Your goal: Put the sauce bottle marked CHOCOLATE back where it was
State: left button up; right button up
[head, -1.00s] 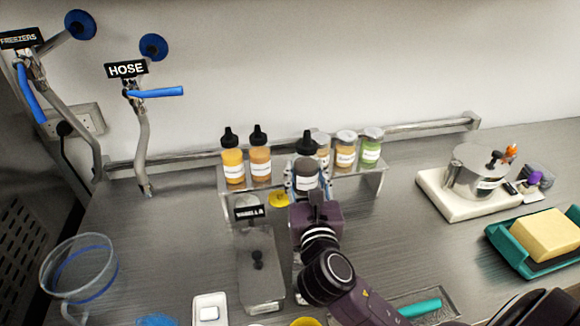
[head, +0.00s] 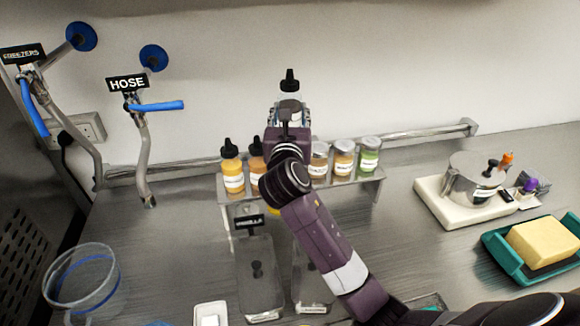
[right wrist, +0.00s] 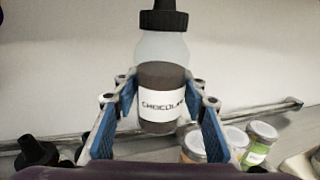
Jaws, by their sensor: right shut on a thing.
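The CHOCOLATE sauce bottle (right wrist: 160,82) is brown with a black nozzle cap and a white label, and it stands upright in the right wrist view. In the head view the bottle's cap (head: 290,80) shows above my right gripper (head: 289,112). My right gripper is shut on the bottle, its blue-padded fingers at both sides, and holds it up above the shelf in front of the wall. The small raised shelf (head: 352,183) carries two capped sauce bottles (head: 232,168) at its left and several jars (head: 343,158) at its right. My arm hides part of its middle. My left gripper is not in view.
Clear bins (head: 258,285) stand below the shelf, one with a black label. Hose and freezer taps (head: 142,105) rise at the left near a clear jug (head: 80,280). A pot (head: 475,175) on a white board and a butter dish (head: 540,242) are at the right.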

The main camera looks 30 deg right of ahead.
jog(key=shift+f+b, duration=0.5)
jog(key=shift+f, duration=7.25)
jog(key=shift+f, duration=0.15)
jog(key=o, duration=0.9)
